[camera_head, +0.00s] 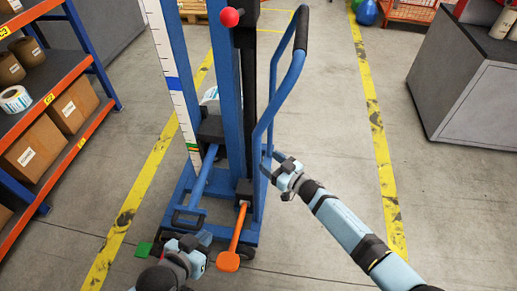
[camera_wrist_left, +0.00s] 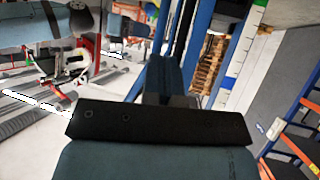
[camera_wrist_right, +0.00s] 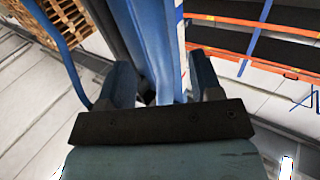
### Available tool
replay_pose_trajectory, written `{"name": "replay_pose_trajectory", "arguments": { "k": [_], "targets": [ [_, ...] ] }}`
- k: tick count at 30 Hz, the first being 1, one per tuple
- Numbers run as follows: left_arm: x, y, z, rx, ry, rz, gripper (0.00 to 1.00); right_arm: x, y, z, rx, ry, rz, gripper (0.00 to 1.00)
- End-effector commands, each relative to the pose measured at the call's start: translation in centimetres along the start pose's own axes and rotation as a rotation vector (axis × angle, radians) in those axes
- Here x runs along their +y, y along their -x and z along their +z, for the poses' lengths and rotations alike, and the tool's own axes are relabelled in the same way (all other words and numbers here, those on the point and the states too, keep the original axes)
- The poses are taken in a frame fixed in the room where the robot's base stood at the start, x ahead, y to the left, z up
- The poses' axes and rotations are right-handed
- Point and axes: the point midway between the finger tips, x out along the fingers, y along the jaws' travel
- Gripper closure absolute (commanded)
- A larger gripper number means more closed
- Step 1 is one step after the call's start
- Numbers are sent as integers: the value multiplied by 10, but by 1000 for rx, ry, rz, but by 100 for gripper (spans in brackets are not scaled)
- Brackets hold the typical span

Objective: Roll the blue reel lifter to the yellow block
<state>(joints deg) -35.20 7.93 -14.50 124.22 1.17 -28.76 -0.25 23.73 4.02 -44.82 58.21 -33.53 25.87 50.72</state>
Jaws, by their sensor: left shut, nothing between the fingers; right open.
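The blue reel lifter (camera_head: 228,100) stands upright on the floor in the middle of the head view. It has tall blue posts, a white ruler strip, a red knob (camera_head: 230,17) and a looped blue push handle (camera_head: 285,85) with a black grip. My right gripper (camera_head: 272,165) is open beside the lower handle tube; in the right wrist view its fingers (camera_wrist_right: 163,85) flank a blue lifter part, contact unclear. My left gripper (camera_head: 190,243) is low at the lifter's front base; its fingers (camera_wrist_left: 170,75) are together and empty. I see no yellow block.
An orange-and-blue shelf (camera_head: 62,90) with cartons stands at the left. A grey cabinet (camera_head: 470,100) stands at the right. A green pedal (camera_head: 143,250) and an orange lever (camera_head: 230,245) are at the lifter's base. Yellow floor lines run along both sides; floor at right is mostly clear.

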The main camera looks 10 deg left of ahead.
Motion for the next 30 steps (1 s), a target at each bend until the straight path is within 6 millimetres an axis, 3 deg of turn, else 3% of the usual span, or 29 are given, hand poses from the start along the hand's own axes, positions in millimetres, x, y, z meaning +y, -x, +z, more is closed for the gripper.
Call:
{"name": "replay_pose_trajectory", "arguments": {
  "k": [3,9,30],
  "targets": [
    [-1,2,-2,-7,-3,-4,100,-1,24,-2,-1,1,-1,41],
    [0,2,0,-14,-5,-7,100,-1,44,0,0,0,-1,41],
    [0,2,-2,-11,-4,-5,100,-1,47,0,0,0,-1,41]
  ]
}}
